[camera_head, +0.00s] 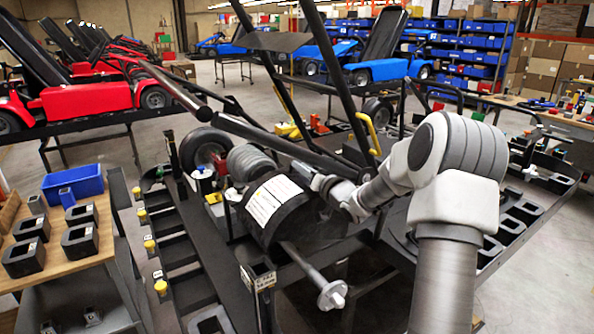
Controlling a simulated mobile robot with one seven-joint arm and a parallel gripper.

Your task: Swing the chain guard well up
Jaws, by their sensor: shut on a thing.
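The chain guard (305,220) is a black rounded cover with a white printed label, in the middle of the head view. It sits on the kart frame on its stand, low over a metal shaft with a round hub (331,294). My gripper (312,178) is shut on the upper right edge of the guard. The fingertips are small in the picture and the exact grip is partly hidden. My arm reaches in from the lower right.
Black frame bars (285,150) slope above and behind the guard. A yellow handle (369,133) stands behind my wrist. A wooden bench (70,262) with a blue bin (72,186) is at the left. Black parts trays (515,222) lie at the right.

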